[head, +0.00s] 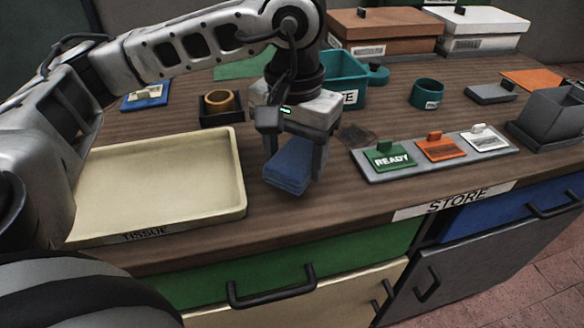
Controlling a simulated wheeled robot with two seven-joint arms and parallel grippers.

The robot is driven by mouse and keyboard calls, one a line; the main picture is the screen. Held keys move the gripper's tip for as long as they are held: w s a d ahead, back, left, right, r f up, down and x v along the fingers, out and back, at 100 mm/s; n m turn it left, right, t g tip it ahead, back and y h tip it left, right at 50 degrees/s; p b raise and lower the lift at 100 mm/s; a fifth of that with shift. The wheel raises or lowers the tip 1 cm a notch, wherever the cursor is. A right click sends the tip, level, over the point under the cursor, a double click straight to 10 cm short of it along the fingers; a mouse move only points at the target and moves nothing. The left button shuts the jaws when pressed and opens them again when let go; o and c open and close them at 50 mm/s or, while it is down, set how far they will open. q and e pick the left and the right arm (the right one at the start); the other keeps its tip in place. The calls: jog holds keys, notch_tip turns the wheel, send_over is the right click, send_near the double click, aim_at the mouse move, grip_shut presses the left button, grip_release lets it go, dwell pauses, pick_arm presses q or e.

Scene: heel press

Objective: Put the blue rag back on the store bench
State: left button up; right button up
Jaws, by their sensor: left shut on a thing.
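The blue rag (288,168) is a folded stack of cloth in the middle of the head view. My left gripper (296,152) is shut on it, with fingers pointing down. The rag hangs tilted over the store bench (330,205), between the cream tray and the tag strip. Whether its lower edge touches the bench top I cannot tell. The bench is dark wood with a STORE label (456,201) on its front edge. My right gripper is not in view.
A cream tray (240,190) labelled TISSUE lies left of the rag. A grey strip (372,176) with green, orange and white tags lies right. Bare wood shows near the front edge.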

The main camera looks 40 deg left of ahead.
aim_at(292, 154)
pick_arm(q)
jog(key=f, duration=0.3)
jog(key=shift+w+a+f, duration=0.15)
jog(key=shift+w+a, duration=0.1)
jog(key=shift+a, duration=0.15)
jog(key=shift+f, duration=0.4)
jog(key=shift+f, duration=0.15)
jog(key=o, duration=0.9)
jog(key=shift+o, duration=0.2)
notch_tip(292, 154, up, 12)
jog(key=shift+r, duration=0.2)
jog(key=shift+f, duration=0.1)
